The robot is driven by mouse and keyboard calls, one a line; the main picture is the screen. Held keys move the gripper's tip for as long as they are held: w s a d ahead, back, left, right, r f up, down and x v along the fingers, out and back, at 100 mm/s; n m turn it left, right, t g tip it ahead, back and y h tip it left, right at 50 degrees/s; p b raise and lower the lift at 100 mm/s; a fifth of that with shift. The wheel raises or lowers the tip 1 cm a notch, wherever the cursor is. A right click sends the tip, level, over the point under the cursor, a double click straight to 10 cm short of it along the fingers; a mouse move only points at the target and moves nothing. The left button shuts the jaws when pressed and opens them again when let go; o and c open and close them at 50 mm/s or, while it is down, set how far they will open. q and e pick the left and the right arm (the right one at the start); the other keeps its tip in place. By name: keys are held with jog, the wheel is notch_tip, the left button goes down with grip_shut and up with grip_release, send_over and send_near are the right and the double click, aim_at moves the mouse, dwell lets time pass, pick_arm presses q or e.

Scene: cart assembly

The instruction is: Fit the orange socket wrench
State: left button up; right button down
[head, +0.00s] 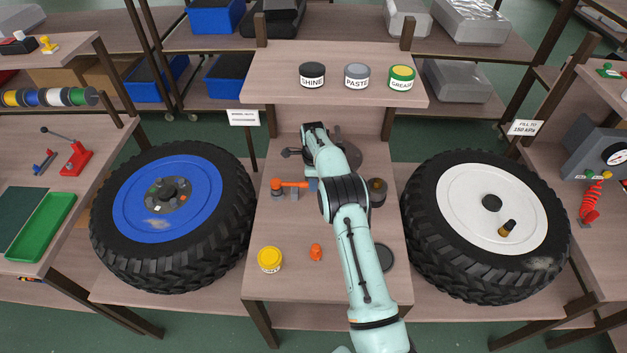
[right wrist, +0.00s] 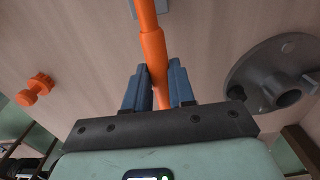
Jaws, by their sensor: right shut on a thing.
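The orange socket wrench (head: 290,184) lies across the middle of the central bench in the head view, with its thicker orange end to the left. My right gripper (head: 313,184) is at its right end, partly hidden under my arm. In the right wrist view the two blue fingers (right wrist: 156,82) are shut on the orange wrench handle (right wrist: 152,48), which runs up and away between them. The wrench's far end is cut off by that view's top edge. My left gripper is not in view.
A grey flanged hub (right wrist: 278,85) lies right of the fingers. A small orange part (head: 316,252) and yellow tin (head: 269,260) stand at the bench front. Blue-rimmed (head: 135,212) and white-rimmed (head: 460,205) wheels flank the bench. Tins (head: 357,76) line the shelf behind.

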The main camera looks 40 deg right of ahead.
jog(key=shift+f, duration=1.1)
jog(key=c, duration=0.9)
grip_release()
jog(key=shift+o, duration=0.2)
notch_tip(320, 180, up, 8)
jog(key=shift+f, duration=0.25)
